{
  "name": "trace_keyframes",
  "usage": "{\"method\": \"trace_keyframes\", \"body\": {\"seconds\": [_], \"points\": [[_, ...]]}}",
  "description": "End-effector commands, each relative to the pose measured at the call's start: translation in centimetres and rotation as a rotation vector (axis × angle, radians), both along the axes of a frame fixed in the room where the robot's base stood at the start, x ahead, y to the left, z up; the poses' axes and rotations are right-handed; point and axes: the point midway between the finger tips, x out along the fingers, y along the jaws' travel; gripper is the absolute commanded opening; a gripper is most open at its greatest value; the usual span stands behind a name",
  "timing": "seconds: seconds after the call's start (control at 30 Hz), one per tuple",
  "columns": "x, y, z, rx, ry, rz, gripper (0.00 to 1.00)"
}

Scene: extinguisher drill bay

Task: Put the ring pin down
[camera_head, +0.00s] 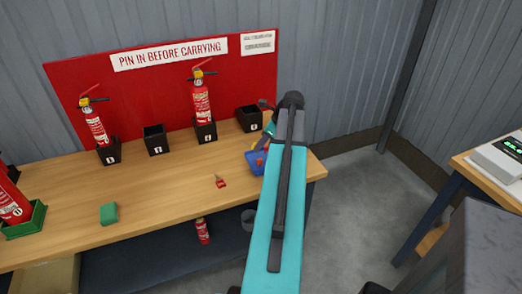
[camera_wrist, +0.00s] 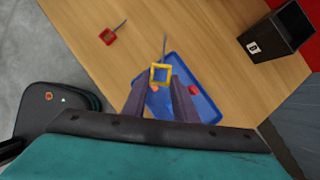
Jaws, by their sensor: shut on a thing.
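My gripper (camera_wrist: 158,88) is shut on a ring pin with a square yellow ring (camera_wrist: 153,74) and a thin grey pin pointing away from the jaws. In the wrist view the ring pin appears over the blue tray (camera_wrist: 207,108); I cannot tell the height between them. Small red pieces (camera_wrist: 194,89) show in the tray. In the head view the blue tray (camera_head: 252,158) is at the right end of the bench, and my arm hides most of the gripper and the held pin. Another ring pin, with a red ring (camera_wrist: 108,37), lies on the bench, also seen in the head view (camera_head: 220,181).
Extinguishers stand in black holders 1 (camera_head: 109,154) and 3 (camera_head: 205,131). Holder 2 (camera_head: 155,140) and the right-hand holder (camera_head: 249,119) hold no extinguisher. A green block (camera_head: 108,214) lies at the front left. The bench (camera_head: 165,190) is clear around its middle.

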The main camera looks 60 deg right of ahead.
Motion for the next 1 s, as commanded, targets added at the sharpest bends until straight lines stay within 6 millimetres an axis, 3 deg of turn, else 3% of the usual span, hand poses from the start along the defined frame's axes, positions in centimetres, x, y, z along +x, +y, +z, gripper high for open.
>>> {"method": "trace_keyframes", "body": {"seconds": [0.17, 0.57, 1.0], "points": [[0.0, 0.0, -0.3, 0.001, 0.000, 0.000, 0.00], [0.0, 0.0, -3.3, 0.001, 0.000, 0.000, 0.00], [0.0, 0.0, -3.7, 0.000, 0.000, 0.000, 0.00]]}}
